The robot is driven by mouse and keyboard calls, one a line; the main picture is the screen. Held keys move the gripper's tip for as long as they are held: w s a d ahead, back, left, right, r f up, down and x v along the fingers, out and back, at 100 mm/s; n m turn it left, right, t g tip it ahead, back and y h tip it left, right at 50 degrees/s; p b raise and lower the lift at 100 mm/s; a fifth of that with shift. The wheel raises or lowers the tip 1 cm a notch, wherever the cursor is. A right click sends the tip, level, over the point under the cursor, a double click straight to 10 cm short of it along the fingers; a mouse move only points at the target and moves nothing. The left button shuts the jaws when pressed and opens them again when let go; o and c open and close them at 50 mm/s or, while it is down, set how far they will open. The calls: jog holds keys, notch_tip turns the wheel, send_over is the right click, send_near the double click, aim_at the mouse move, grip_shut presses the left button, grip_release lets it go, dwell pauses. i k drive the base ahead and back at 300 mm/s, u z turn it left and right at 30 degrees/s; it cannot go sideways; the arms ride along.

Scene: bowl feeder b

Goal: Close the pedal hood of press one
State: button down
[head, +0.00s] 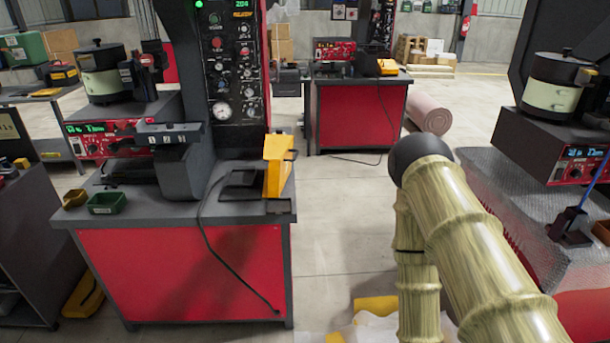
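A yellow pedal hood (278,165) stands raised and upright at the right edge of the nearest press bench (180,268). A flat black pedal base (238,184) lies beside it on the bench top, and a black cable runs from there down the red front. The hood looks open. No label shows which press is number one. My arm (470,235), with a bamboo-like surface and a black joint, rises at the right and folds back down. My gripper is out of view, so its state does not show.
Small yellow (75,199) and green (107,203) bins sit at the bench's left front. The press column (228,75) stands behind. Another red bench (358,115) is further back. A bubble-wrapped bench (510,200) is on the right. A pink roll (429,113) lies on the floor. Floor between benches is mostly clear.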

aim_at(278, 149)
jog(key=z, duration=0.35)
jog(key=i, duration=1.3)
jog(key=u, duration=0.35)
